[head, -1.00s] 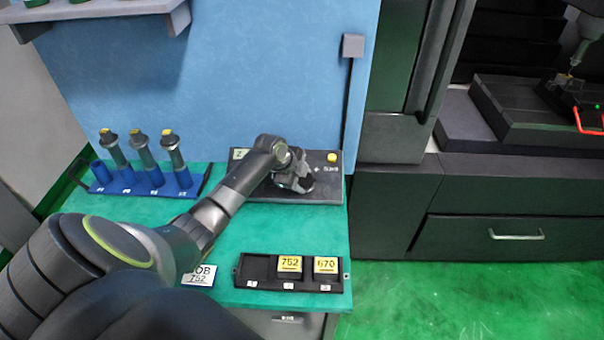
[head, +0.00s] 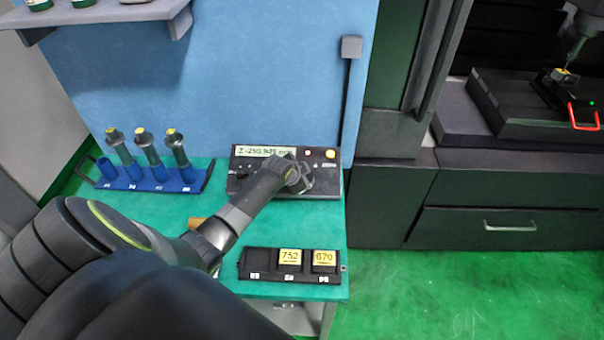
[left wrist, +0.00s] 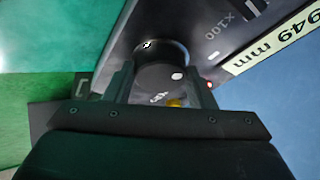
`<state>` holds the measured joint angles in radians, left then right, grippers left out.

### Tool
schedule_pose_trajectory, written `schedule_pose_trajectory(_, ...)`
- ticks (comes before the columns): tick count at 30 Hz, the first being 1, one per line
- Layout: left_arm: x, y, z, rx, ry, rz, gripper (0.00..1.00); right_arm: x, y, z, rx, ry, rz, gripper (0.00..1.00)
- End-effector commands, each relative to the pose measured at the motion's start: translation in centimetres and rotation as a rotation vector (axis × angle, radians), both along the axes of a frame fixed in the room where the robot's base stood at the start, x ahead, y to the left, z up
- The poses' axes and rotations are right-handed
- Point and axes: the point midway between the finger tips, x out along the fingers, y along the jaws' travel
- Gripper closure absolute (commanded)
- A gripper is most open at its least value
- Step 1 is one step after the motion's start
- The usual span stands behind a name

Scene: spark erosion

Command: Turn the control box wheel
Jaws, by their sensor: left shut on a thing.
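The dark control box (head: 325,184) stands at the back right of the green table. It has a lit display (head: 264,152) reading a Z value in mm, plus small red and yellow buttons. My left gripper (head: 297,178) is at the box front and hides the wheel in the head view. In the left wrist view, the round black wheel (left wrist: 158,78) with a white dot sits between the two fingers of my left gripper (left wrist: 160,88), which is shut on it. A "x100" mark shows on the panel beside it. My right gripper is out of view.
A blue rack (head: 130,182) with several cylindrical holders stands at the table's back left. A black tray (head: 262,268) with two yellow-labelled blocks, 752 and 670, lies at the front. A machine with a red-handled part (head: 583,115) stands at the right.

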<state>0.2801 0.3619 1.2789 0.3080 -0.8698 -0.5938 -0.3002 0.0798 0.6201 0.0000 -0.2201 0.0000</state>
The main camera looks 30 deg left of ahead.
Motion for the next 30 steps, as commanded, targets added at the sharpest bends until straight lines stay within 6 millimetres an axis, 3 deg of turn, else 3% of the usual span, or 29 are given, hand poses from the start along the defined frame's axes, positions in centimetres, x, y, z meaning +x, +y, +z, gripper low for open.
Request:
schedule_pose_trajectory(19,0.04,0.11,0.07,-0.012,-0.011,0.047,0.73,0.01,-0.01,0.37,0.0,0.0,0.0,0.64)
schedule_pose_trajectory(20,0.04,0.11,0.07,-0.012,-0.011,0.047,0.48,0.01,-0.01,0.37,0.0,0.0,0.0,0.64)
schedule_pose_trajectory(24,0.03,0.07,0.04,-0.013,-0.01,0.046,0.29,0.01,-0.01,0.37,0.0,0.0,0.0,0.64)
schedule_pose_trajectory(30,0.0,0.01,-0.01,-0.014,-0.009,0.046,0.29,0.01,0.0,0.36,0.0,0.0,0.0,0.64)
